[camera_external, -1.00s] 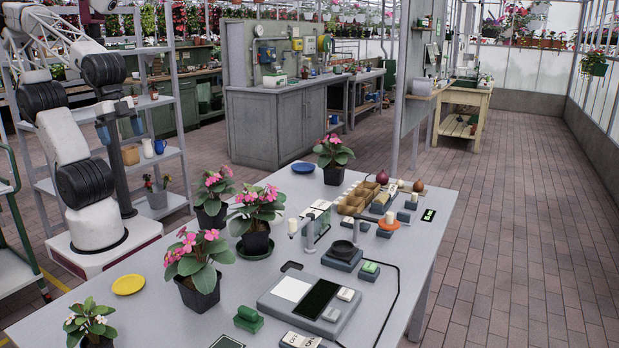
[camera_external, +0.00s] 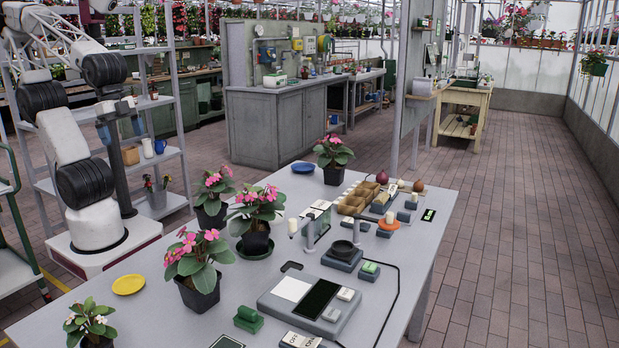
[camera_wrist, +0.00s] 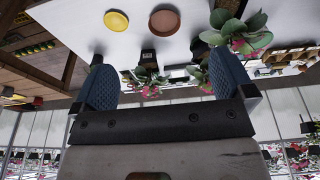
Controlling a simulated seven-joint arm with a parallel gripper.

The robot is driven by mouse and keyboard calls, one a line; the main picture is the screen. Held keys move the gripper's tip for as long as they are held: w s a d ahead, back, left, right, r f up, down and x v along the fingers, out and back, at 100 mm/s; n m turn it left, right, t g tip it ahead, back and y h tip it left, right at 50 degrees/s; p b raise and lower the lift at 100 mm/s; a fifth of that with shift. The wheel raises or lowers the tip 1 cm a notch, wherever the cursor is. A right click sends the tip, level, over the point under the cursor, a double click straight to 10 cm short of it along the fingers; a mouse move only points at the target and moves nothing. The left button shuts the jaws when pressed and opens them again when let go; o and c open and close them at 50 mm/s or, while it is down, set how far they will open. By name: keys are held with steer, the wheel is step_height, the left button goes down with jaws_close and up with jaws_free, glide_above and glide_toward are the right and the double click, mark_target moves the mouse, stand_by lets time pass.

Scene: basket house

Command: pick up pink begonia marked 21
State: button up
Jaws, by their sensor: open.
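Several potted plants with pink flowers stand on the grey table: a front one (camera_external: 199,265) in a black pot, a middle one (camera_external: 257,215) over a green saucer, one behind it to the left (camera_external: 212,195) and one at the far end (camera_external: 333,155). No number 21 is readable on any, so I cannot tell which is marked. My gripper (camera_wrist: 161,72) shows in the wrist view with its two blue fingers wide apart and nothing between them. Potted plants, one at right (camera_wrist: 238,36), show beyond the fingers, apart from them.
A small pale-flowered plant (camera_external: 90,323) and a yellow saucer (camera_external: 128,284) are at the table's left; a blue saucer (camera_external: 303,168) is at the back. A scale-like device (camera_external: 310,298), egg-carton-like tray (camera_external: 362,197) and small blocks crowd the right side.

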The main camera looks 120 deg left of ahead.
steer(key=w+a+r+n+t, duration=0.1)
steer(key=w+a+n+t, duration=0.15)
steer(key=w, duration=0.95)
steer(key=w+a+n+t, duration=0.15)
steer(key=w+a, duration=0.25)
steer(key=w, duration=0.7)
steer(key=w+a+f+n+t+y, duration=0.3)
steer(key=w+a+n+y, duration=0.15)
steer(key=w+a, duration=1.2)
steer(key=n+g+y, duration=0.9)
steer(key=n+g, duration=0.2)
glide_above(334, 174)
steer(key=s+d, duration=0.1)
steer(key=d, duration=0.3)
step_height(334, 174, down, 21)
steer(key=shift+s+d+r, duration=0.15)
steer(key=shift+x, duration=1.3)
